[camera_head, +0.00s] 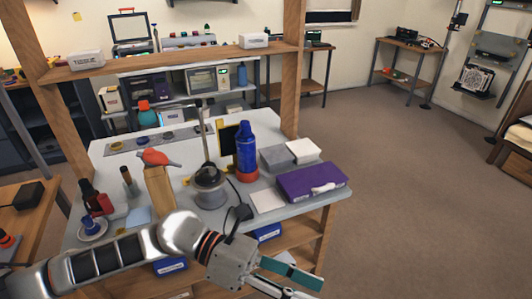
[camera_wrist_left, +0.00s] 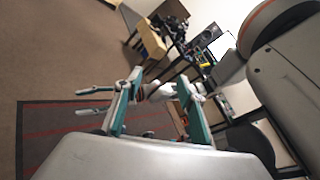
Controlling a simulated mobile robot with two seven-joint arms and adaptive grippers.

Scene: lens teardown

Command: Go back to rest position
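My left gripper (camera_head: 306,289) reaches in low across the front of the workbench in the head view. It is beyond the bench's right front edge, over the floor. In the left wrist view its two teal fingers (camera_wrist_left: 158,88) stand wide apart with nothing held between them. My right gripper (camera_wrist_left: 95,101) appears small behind them, at the left of that view. Its two prongs are apart and look empty. The right arm does not show in the head view.
The workbench (camera_head: 110,160) carries a blue bottle (camera_head: 246,148), a grey pot-like device (camera_head: 209,188), a wooden block (camera_head: 159,188), a purple case (camera_head: 312,181) and small bottles. Wooden posts and a shelf (camera_head: 170,62) frame it. Floor (camera_head: 410,180) to the right is open.

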